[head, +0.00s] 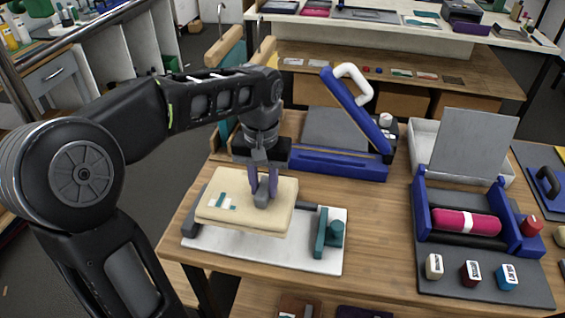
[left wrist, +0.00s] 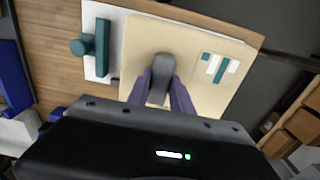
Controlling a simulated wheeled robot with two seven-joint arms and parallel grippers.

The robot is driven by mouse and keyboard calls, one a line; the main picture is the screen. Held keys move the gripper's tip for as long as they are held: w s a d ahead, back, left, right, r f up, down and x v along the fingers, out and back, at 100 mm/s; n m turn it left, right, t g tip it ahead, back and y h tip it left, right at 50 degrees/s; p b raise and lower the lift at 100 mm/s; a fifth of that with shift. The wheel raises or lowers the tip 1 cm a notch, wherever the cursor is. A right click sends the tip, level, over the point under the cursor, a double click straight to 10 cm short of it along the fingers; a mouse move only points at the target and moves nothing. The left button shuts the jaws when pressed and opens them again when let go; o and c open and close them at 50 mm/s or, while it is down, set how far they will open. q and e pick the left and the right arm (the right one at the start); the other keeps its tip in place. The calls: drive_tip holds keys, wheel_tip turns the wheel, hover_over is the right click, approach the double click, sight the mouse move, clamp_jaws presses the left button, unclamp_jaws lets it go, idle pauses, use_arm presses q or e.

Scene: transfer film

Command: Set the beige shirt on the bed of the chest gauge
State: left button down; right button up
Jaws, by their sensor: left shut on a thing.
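The beige shirt (head: 275,218) is a folded, flat block with a teal and white print and a grey knob on top. My left gripper (head: 264,190) points down and is shut on that grey knob. The chest gauge has a white bed (head: 310,262) with a teal block and knob (head: 330,232) at its right and a grey bar at its left. The shirt is over the bed, left of the teal block; I cannot tell whether it touches the bed. In the left wrist view the shirt (left wrist: 200,100) lies under the fingers, with the teal block (left wrist: 98,45) beside it.
Behind the gauge stands a blue press (head: 340,165) with a raised arm. To the right is a blue-ended stand with a pink roll (head: 465,222), and several small labelled knobs in front of it. The table between them is clear.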

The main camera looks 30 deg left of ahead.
use_arm(q)
drive_tip(key=shift+w, duration=0.25)
drive_tip(key=shift+s+r, duration=0.1)
drive_tip(key=shift+s, duration=0.15)
drive_tip(key=shift+w, duration=0.1)
drive_tip(key=shift+f+b, duration=3.4)
drive_tip(key=shift+f, duration=0.8)
drive_tip(key=shift+f, duration=0.35)
drive_tip(key=c, duration=1.1)
unclamp_jaws()
drive_tip(key=shift+o, duration=0.2)
drive_tip(key=shift+r, duration=0.1)
wheel_tip(320, 180, up, 8)
drive_tip(key=shift+f, duration=0.15)
